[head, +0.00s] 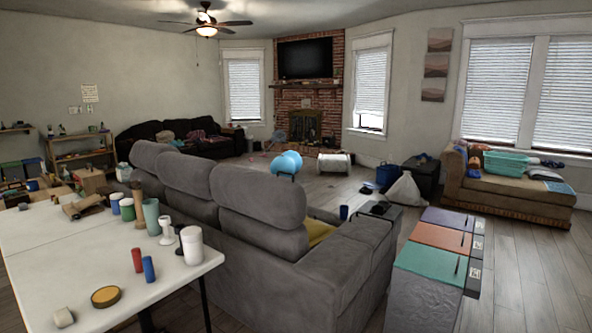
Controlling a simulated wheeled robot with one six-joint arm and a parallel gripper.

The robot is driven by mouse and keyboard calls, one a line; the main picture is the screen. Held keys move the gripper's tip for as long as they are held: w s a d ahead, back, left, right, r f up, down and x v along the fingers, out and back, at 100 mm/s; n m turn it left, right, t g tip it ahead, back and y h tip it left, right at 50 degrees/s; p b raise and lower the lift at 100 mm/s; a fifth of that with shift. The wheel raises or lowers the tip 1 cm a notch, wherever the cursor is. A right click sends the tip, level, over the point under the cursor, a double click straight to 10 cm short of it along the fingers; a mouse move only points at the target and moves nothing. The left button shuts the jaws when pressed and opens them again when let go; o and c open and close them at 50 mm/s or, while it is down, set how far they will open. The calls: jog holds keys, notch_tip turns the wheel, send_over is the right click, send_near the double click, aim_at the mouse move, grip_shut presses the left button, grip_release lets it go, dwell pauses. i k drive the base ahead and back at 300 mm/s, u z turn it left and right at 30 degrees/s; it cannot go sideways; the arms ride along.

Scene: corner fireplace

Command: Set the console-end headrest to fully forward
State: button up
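A grey sofa (310,285) is seen from behind, running from the middle left toward the lower right. It has three raised headrests: the near one (258,203), the middle one (188,172) and the far one (145,155). The near headrest is at the sofa's right end, closest to a grey block (383,220) with a dark top, which may be the console. All three headrests look upright; their exact tilt cannot be told from behind. My gripper is not in view.
A white table (60,245) with cups, jars and small cylinders stands close behind the sofa at left. A cabinet with purple, orange and green tops (435,258) stands right of the sofa, leaving a narrow gap. Wood floor (525,265) is clear at far right.

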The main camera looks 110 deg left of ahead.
aim_at(276, 201)
jog(key=u, duration=2.15)
jog(key=i, duration=2.4)
jog(key=u, duration=2.2)
jog(key=i, duration=1)
